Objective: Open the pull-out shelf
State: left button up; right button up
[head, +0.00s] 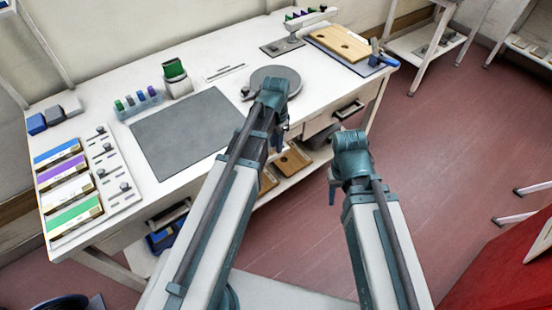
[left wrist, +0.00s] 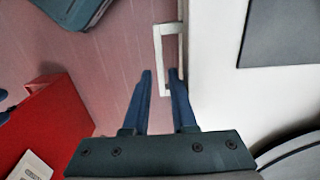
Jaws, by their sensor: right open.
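In the left wrist view a pale U-shaped handle (left wrist: 158,50) stands out from the front of the white workbench. I take it to be the pull-out shelf's handle; the shelf itself cannot be made out. My left gripper's fingers (left wrist: 160,76) are apart, one on each side of the handle's outer bar. I cannot tell whether they touch it. In the head view my left gripper (head: 281,138) points down at the bench's front edge, and its arm hides the handle. My right gripper (head: 333,192) is open and empty, to the right over the floor.
The workbench (head: 215,80) carries a grey mat (head: 185,128), a round plate (head: 285,76) and coloured boxes (head: 70,190). A drawer with a dark handle (head: 349,108) is to the right, and wooden blocks (head: 292,160) lie below.

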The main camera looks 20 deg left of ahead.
aim_at(276, 155)
pick_arm(q)
notch_tip(276, 155, down, 4)
jog(key=b, duration=0.3)
jog(key=shift+f, duration=0.2)
jog(key=shift+c, duration=0.2)
grip_shut()
dwell(1.0)
